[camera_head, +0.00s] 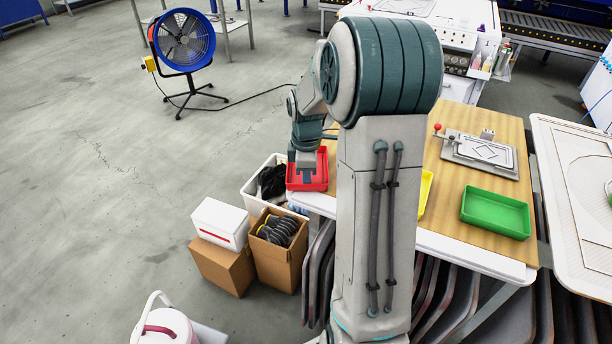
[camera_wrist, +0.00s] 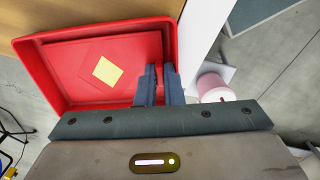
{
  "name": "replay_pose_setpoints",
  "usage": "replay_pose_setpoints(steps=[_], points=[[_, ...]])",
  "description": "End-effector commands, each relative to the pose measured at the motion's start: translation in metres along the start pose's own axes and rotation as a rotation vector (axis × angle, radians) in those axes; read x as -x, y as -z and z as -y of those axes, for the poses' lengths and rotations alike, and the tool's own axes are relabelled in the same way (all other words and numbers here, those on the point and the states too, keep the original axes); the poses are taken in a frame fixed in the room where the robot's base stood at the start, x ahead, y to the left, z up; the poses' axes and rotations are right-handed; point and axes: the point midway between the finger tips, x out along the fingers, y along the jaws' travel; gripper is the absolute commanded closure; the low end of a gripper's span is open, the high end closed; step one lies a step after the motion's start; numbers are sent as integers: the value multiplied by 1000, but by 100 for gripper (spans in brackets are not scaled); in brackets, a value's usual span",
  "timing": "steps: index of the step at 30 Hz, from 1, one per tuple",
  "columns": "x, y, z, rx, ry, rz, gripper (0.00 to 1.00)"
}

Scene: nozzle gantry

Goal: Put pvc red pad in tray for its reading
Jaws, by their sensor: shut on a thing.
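A red tray (camera_head: 318,184) is at the left end of the wooden table, under my arm. In the wrist view the red tray (camera_wrist: 35,75) holds a flat red pad (camera_wrist: 75,62) with a yellow square label (camera_wrist: 107,71). The gripper also shows in the head view (camera_head: 306,176). Whether the tray rests on the table or is lifted is unclear. A green tray (camera_head: 495,213) lies empty at the right. A yellow tray (camera_head: 425,190) is mostly hidden behind my arm.
A plate fixture with a red knob (camera_head: 480,153) stands at the table's back right. Left of the table are a white bin (camera_head: 252,193), cardboard boxes (camera_head: 222,267) and a white-and-pink bucket (camera_head: 165,328). A blue fan (camera_head: 184,40) stands farther back; the floor between is open.

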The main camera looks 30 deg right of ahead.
Motion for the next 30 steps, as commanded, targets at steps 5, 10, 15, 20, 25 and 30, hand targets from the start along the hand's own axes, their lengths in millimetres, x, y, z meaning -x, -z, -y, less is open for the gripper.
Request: replay_pose_setpoints(steps=[5,10,15,20,25,30], points=[[-1,0,0,0,0,0,71],[-1,0,0,0,0,0,71],[9,0,-1,0,-3,0,71],[38,0,-1,0,-6,-1,71],[76,0,-1,0,-6,0,71],[105,0,-1,-1,-3,-1,71]])
